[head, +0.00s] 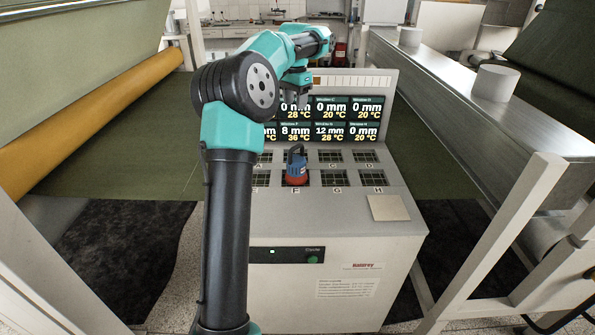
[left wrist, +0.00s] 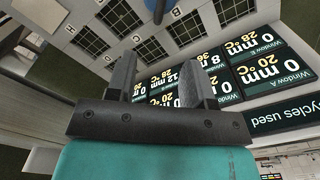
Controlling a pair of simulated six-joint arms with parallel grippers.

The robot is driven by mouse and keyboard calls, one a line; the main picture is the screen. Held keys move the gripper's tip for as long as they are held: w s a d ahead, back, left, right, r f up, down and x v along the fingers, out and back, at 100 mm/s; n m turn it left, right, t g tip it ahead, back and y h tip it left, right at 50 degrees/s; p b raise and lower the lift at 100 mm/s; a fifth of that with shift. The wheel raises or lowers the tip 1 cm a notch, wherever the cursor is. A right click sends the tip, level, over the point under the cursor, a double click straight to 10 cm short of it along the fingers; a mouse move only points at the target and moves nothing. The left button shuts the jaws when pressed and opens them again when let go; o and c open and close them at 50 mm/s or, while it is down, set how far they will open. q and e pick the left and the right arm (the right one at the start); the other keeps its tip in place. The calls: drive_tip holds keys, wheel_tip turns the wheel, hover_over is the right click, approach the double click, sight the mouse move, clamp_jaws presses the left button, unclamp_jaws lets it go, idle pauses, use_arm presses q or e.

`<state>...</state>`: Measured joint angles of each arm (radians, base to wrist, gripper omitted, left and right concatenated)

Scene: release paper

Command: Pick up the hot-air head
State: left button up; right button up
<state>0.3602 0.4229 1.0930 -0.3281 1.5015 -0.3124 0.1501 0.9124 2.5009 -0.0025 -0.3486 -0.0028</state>
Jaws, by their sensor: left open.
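The hot-air head (head: 296,170), blue above with a red-orange lower part and a dark handle on top, stands upright on the machine's top at the window marked F. Part of a blue-grey shape, probably its handle, shows at the top edge of the left wrist view (left wrist: 156,6). My left gripper (head: 292,100) is in front of the display panel, above and apart from the hot-air head. In the left wrist view its two dark fingers (left wrist: 158,65) are spread, with nothing between them. My right gripper is not in view.
The light grey machine (head: 365,228) has several gridded, lettered windows and a display panel (head: 345,117) standing behind them. A beige square pad (head: 388,207) lies at its right. A yellow roller (head: 90,125) is left, and a metal beam (head: 480,105) with white cylinders is right.

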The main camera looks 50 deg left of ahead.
use_arm(q)
drive_tip(key=shift+f, duration=0.15)
approach(296, 146)
wheel_tip(296, 146, down, 5)
drive_tip(key=shift+f, duration=0.2)
drive_tip(key=shift+f, duration=0.1)
idle(0.3)
wheel_tip(296, 146, down, 5)
drive_tip(key=shift+w+a, duration=0.15)
drive_tip(key=shift+c, duration=0.5)
clamp_jaws()
idle(0.3)
idle(1.0)
